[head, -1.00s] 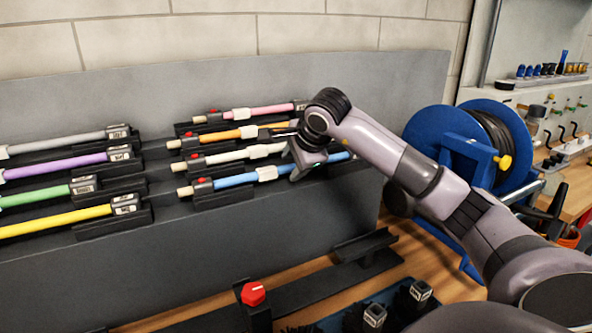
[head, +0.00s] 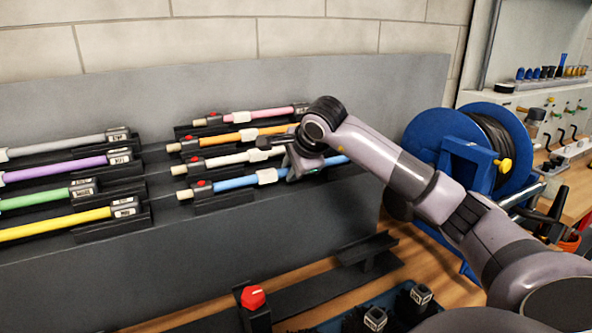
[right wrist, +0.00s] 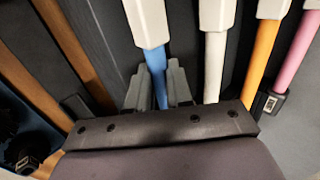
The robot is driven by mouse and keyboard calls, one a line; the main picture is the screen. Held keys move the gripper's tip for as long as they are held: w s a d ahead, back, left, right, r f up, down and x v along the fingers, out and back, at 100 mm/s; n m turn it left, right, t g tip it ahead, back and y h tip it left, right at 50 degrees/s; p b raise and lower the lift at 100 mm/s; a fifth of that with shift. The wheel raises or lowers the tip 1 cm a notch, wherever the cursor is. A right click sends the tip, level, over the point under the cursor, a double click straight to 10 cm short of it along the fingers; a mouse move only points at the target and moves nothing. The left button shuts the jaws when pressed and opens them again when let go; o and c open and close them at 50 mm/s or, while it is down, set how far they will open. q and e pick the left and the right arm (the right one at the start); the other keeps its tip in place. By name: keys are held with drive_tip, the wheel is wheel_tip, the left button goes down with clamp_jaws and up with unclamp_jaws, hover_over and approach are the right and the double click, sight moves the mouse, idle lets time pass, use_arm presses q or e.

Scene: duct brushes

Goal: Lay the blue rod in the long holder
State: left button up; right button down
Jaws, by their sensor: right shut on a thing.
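The blue rod (head: 236,183) lies in the lowest cradle of the middle rack column, with a white collar and a dark block with a red button near its left end. My right gripper (head: 300,174) is at its right part, and the wrist hides some of the rod. In the right wrist view the two grey fingers of my right gripper (right wrist: 158,90) are on either side of the blue rod (right wrist: 155,62), shut on it below the white collar. The long black holder (head: 315,288) lies on the bench below, empty, with a raised rest at its right end. My left gripper is out of view.
White (head: 225,159), orange (head: 225,138) and pink (head: 270,112) rods lie close above the blue one. Several other rods fill the left rack column. A red knob (head: 253,297) stands at the holder's near end. A blue hose reel (head: 440,135) stands to the right.

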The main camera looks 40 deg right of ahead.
wheel_tip(320, 180, up, 3)
drive_tip(key=shift+f+p, duration=0.2)
drive_tip(key=shift+p, duration=0.75)
drive_tip(key=shift+r, duration=1.7)
